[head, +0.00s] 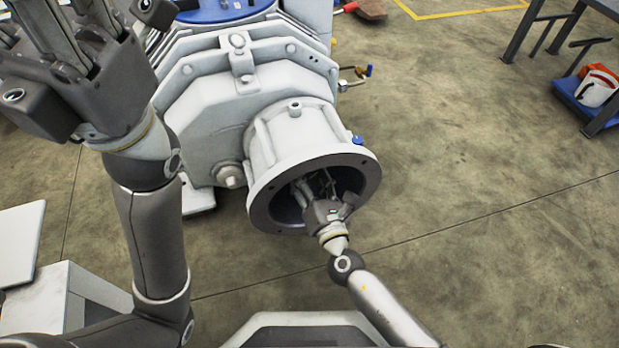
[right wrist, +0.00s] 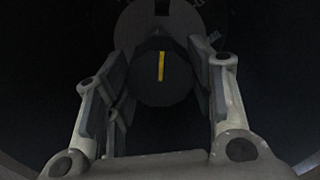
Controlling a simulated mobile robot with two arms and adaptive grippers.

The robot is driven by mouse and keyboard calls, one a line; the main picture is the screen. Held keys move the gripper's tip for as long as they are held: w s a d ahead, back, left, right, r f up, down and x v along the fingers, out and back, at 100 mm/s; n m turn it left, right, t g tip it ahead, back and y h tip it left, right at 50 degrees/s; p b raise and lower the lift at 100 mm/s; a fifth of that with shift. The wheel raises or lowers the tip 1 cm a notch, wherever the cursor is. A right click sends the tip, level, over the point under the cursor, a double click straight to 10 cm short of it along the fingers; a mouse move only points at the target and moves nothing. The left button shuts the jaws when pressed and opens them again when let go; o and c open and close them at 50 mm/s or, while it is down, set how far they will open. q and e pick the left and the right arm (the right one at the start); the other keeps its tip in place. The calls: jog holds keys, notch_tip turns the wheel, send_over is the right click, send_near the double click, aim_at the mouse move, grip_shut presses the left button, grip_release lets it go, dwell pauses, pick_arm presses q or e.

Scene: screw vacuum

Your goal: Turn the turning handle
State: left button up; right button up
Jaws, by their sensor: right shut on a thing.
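The turning handle (right wrist: 162,88) is a dark round knob with a yellow stripe, seen in the right wrist view. The stripe stands almost upright. The handle sits deep inside the open round flange (head: 262,190) of the white vacuum machine. In the head view the handle is hidden by my gripper and by shadow. My right gripper (head: 318,190) reaches into the flange opening. In the right wrist view its fingers (right wrist: 162,65) lie on both sides of the handle, shut on it. My left gripper (head: 62,30) is raised at the upper left, its fingertips cut off by the frame edge.
The white machine body (head: 205,110) fills the upper middle. The flange's rim closely surrounds my right gripper. A white box (head: 45,300) stands at the lower left. A blue tray (head: 575,95) with a white and red bucket is at the far right.

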jog(key=o, duration=1)
jog(key=shift+s+d, duration=0.1)
jog(key=shift+s, duration=0.1)
jog(key=v, duration=1.1)
jog(key=shift+s+d, duration=0.1)
jog(key=shift+s, duration=0.2)
